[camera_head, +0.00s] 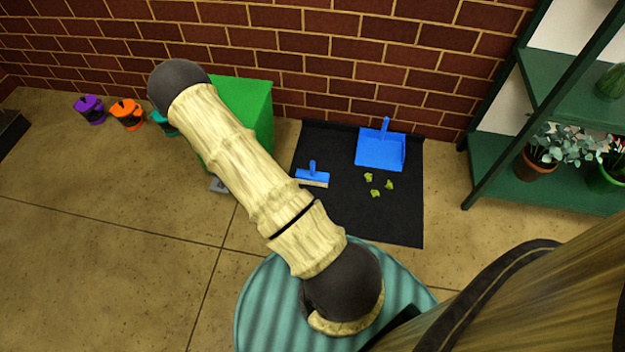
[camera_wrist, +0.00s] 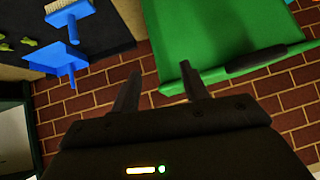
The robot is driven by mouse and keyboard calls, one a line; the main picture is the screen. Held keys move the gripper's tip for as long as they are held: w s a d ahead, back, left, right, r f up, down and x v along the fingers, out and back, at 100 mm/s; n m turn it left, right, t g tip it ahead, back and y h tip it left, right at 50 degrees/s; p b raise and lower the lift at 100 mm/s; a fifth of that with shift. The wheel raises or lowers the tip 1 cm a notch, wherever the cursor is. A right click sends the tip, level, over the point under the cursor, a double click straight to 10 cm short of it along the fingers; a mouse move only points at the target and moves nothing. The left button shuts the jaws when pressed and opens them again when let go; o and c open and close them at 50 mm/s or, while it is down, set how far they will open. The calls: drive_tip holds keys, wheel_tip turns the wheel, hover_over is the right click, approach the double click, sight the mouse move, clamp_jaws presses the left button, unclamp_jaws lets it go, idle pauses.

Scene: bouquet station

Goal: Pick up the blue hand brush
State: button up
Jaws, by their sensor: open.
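The blue hand brush (camera_head: 313,178) lies on the black mat (camera_head: 400,225), near its left edge, with its handle toward the wall and pale bristles along its front. It also shows at the top left of the wrist view (camera_wrist: 70,14), partly cut off by the frame edge. My gripper (camera_wrist: 158,78) is open and empty, its two dark fingers apart in front of the green bin. It is away from the brush. In the head view my arm hides the gripper.
The green bin (camera_head: 247,100) stands left of the mat. A blue dustpan (camera_head: 380,150) and several green scraps (camera_head: 375,192) are on the mat. A green plant shelf (camera_head: 545,190) stands right. Purple (camera_head: 90,110), orange (camera_head: 127,115) and teal containers stand left along the wall.

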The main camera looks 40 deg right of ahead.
drive_tip(key=s+d+f+m+h+b, duration=0.1)
drive_tip(key=s+d+f+h, duration=0.15)
drive_tip(key=f, duration=0.45)
drive_tip(key=s+d+f+m+h+b, duration=0.1)
drive_tip(key=s+d+f+h+b, duration=0.2)
drive_tip(key=f, duration=0.5)
drive_tip(key=t+h+b, duration=0.1)
drive_tip(key=t+h, duration=0.1)
drive_tip(key=h, duration=0.2)
approach(312, 169)
drive_tip(key=v, duration=0.4)
drive_tip(key=shift+a+r, duration=0.1)
drive_tip(key=shift+a, duration=0.15)
drive_tip(key=b+x, duration=0.5)
drive_tip(key=x, duration=0.6)
drive_tip(key=shift+d+b, duration=0.2)
drive_tip(key=shift+b, duration=0.2)
drive_tip(key=shift+w+d, duration=0.25)
drive_tip(key=shift+d, duration=0.1)
